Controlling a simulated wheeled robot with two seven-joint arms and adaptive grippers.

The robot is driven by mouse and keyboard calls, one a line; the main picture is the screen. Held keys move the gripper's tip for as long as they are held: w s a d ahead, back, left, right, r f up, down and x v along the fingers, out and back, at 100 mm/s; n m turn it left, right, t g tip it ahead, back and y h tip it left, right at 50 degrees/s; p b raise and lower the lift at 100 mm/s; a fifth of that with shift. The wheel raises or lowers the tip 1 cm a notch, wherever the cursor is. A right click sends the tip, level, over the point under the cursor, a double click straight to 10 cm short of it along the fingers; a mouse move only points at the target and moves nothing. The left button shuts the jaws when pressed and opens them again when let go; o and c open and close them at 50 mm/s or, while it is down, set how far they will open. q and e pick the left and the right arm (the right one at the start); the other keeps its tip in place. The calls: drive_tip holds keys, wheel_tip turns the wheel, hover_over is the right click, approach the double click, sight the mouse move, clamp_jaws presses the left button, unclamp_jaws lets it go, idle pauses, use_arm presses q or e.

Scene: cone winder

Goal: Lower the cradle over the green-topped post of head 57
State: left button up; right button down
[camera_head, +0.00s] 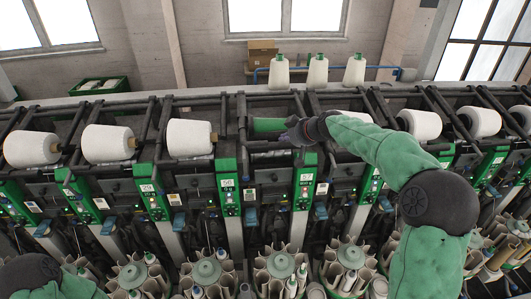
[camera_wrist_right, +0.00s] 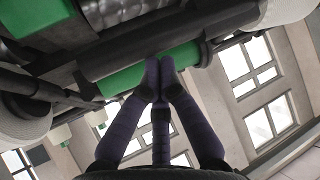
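My right gripper (camera_head: 294,132) is at the winding head just right of the picture's middle, its dark fingers beside the end of a green cylinder (camera_head: 268,125). In the right wrist view, the fingertips (camera_wrist_right: 160,68) are together, in front of the green cylinder (camera_wrist_right: 190,54) and just below a dark cradle bar (camera_wrist_right: 150,40). Nothing shows between them; I cannot tell whether they touch the bar. A green-topped post (camera_head: 306,178) stands below the gripper and another (camera_head: 228,184) to its left; their numbers are too small to read surely. My left gripper is out of view.
White yarn cones (camera_head: 190,138) sit along the machine on both sides. Three more cones (camera_head: 318,72) stand on top behind, near a cardboard box (camera_head: 262,52) and a blue pipe (camera_head: 345,67). Round bobbin holders (camera_head: 280,264) line the front below.

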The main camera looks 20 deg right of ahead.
drive_tip(key=shift+f+b, duration=0.85)
drive_tip(key=shift+f, duration=0.15)
drive_tip(key=shift+s+a+r, duration=0.1)
drive_tip(key=shift+s+r, duration=0.1)
drive_tip(key=shift+r, duration=0.35)
drive_tip(key=s+r+p, duration=0.2)
drive_tip(key=s+r, duration=0.1)
drive_tip(key=r, duration=0.3)
drive_tip(key=shift+s+a+p, duration=0.3)
drive_tip(key=shift+a, duration=0.15)
